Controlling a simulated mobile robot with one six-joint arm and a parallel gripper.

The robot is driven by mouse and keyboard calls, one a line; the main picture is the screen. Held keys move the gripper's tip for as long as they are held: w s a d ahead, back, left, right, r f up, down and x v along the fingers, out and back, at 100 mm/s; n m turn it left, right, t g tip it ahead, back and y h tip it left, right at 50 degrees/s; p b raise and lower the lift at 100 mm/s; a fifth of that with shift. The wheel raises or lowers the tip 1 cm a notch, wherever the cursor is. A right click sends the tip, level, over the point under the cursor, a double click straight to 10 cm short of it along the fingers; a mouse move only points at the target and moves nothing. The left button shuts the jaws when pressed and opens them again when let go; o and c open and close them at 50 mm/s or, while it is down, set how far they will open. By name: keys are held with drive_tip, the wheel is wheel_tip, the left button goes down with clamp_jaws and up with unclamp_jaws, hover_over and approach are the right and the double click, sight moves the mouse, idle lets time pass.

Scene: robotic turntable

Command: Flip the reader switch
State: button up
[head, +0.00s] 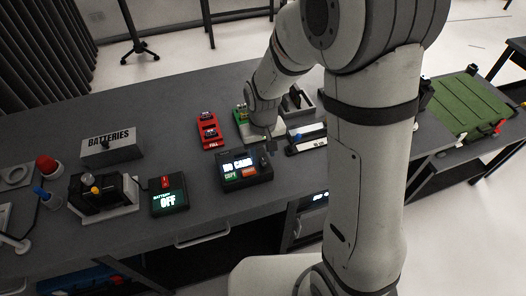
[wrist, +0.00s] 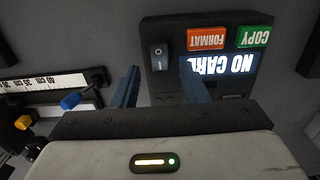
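The card reader (head: 262,176) is a dark box on the grey bench. Its lit screen (wrist: 238,64) reads NO CARD, upside down in the wrist view, beside an orange FORMAT button (wrist: 207,40) and a green COPY button (wrist: 254,38). The reader switch (wrist: 158,55) is a small black rocker on the panel, left of the FORMAT button in the wrist view. My gripper (wrist: 160,72) is open and empty, its two blue fingers either side of the switch in that view; one finger covers part of the screen. In the head view my gripper (head: 267,142) hangs just behind the reader.
A red tray (head: 209,131) marked FULL lies farther back. A scale strip (wrist: 42,84) and blue-tipped part (wrist: 78,100) lie left of my fingers in the wrist view.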

drive_tip(key=shift+f, duration=0.55)
clamp_jaws()
